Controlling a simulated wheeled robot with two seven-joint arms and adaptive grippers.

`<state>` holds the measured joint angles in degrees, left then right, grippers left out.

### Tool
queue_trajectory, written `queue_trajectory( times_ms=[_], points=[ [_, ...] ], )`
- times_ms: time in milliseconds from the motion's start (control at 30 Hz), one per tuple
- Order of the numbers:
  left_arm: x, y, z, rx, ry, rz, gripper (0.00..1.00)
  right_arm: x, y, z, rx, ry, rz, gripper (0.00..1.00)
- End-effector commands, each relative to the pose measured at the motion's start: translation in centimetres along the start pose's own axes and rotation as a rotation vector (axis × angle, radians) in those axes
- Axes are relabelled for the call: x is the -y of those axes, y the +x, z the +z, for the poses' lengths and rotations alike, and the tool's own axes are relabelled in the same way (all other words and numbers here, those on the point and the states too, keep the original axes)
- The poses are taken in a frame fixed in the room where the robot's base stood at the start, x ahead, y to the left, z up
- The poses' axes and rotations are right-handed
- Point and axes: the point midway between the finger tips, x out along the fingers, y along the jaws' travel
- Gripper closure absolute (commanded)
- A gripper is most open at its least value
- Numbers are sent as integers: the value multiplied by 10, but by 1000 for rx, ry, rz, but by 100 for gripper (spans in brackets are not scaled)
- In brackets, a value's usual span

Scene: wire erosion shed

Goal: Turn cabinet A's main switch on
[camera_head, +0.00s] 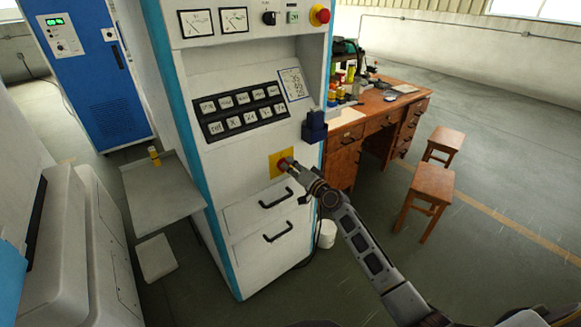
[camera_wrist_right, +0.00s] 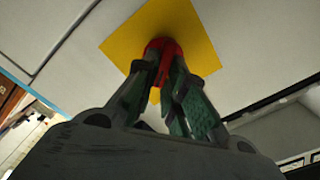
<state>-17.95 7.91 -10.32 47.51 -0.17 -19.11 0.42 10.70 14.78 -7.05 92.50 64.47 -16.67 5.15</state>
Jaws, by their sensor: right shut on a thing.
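A red rotary switch knob (camera_wrist_right: 163,46) sits on a square yellow plate (camera_head: 274,158) on the front of a white cabinet (camera_head: 235,160) with blue edges. The plate also shows in the right wrist view (camera_wrist_right: 197,32), turned like a diamond. My right gripper (camera_head: 287,165) reaches the knob from the lower right. In the right wrist view its two fingers (camera_wrist_right: 164,72) are shut on the red knob, one on each side. The fingers hide part of the knob, so its exact turn angle is hard to read. My left gripper is not in view.
Above the plate are a black button panel (camera_head: 240,112), two gauges and a red emergency button (camera_head: 320,14). Two drawer handles (camera_head: 277,198) jut out below. A grey side shelf (camera_head: 160,195) is at the left. A wooden desk (camera_head: 372,130) and stools stand at the right.

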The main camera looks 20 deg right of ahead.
Motion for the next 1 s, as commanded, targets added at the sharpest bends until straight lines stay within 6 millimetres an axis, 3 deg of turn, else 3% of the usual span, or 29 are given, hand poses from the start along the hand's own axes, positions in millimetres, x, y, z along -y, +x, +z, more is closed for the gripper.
queue_trajectory(
  times_ms=[600,1000],
  points=[
    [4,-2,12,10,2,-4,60,-7,0,2,-1,539,2,100],
    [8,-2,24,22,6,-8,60,-9,0,3,-1,671,2,100]
  ],
)
